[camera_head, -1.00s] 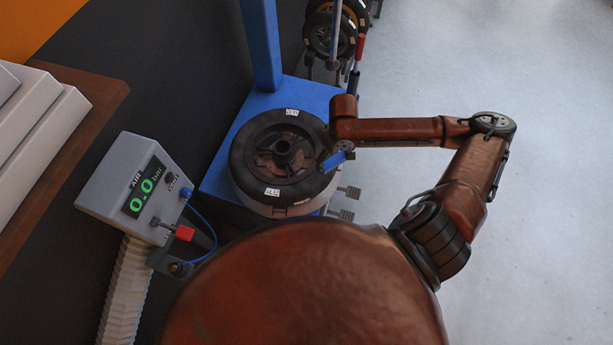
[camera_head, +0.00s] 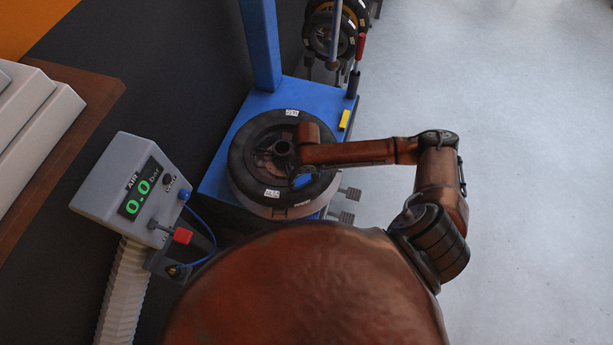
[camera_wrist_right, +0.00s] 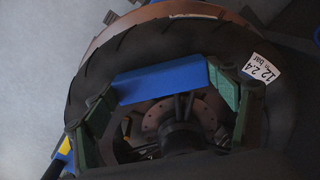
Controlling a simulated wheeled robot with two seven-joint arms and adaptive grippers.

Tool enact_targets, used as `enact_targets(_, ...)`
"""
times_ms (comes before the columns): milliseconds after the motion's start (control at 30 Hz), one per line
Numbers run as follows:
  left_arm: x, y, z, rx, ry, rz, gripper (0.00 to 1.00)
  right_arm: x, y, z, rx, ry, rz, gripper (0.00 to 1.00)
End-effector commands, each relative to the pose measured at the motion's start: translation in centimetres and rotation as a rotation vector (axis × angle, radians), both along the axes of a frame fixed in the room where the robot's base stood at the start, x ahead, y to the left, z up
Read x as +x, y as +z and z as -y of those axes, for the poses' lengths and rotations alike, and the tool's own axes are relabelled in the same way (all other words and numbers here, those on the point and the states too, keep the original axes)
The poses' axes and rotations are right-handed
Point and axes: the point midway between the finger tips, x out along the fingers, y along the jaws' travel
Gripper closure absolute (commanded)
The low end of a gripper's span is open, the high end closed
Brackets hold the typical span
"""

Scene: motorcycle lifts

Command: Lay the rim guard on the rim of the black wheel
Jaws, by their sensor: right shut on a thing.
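The black wheel (camera_head: 243,170) lies flat on the blue tyre machine, its hub pointing up and white labels on its tyre. My right gripper (camera_head: 304,176) is over the near right part of the wheel, and my arm hides part of the rim. It is shut on the blue rim guard (camera_head: 303,182). In the right wrist view the rim guard (camera_wrist_right: 160,82) spans between the green fingers, in front of the wheel's inner rim edge and disc (camera_wrist_right: 165,118). I cannot tell whether it touches the rim. My left gripper is not in view.
A yellow piece (camera_head: 344,119) lies on the blue machine base (camera_head: 215,180), right of the wheel. A blue column (camera_head: 261,45) rises behind it. An air gauge box (camera_head: 125,185) with a hose stands at the left. More wheels (camera_head: 330,35) stand at the back. The floor at right is clear.

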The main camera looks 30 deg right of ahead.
Motion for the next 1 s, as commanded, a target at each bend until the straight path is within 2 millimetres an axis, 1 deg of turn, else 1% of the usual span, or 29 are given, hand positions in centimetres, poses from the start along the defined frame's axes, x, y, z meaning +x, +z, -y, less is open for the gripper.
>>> enact_targets(300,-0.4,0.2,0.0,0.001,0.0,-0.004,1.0,0.0,-0.2,0.0,0.0,0.0,0.001,0.37)
enact_targets(333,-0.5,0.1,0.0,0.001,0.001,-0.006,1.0,0.0,-0.2,0.0,0.0,0.0,0.001,0.19)
enact_targets(567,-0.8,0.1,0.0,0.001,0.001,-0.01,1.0,0.0,-0.2,0.0,0.0,0.0,0.001,0.04)
enact_targets(867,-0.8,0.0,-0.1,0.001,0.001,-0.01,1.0,0.1,-0.1,0.0,0.0,0.0,0.002,0.03)
enact_targets(933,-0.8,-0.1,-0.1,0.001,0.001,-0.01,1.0,0.1,0.2,0.0,0.0,0.0,0.002,0.03)
enact_targets(1000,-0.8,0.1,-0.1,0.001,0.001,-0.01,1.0,0.1,1.0,0.0,0.0,0.0,0.004,0.03)
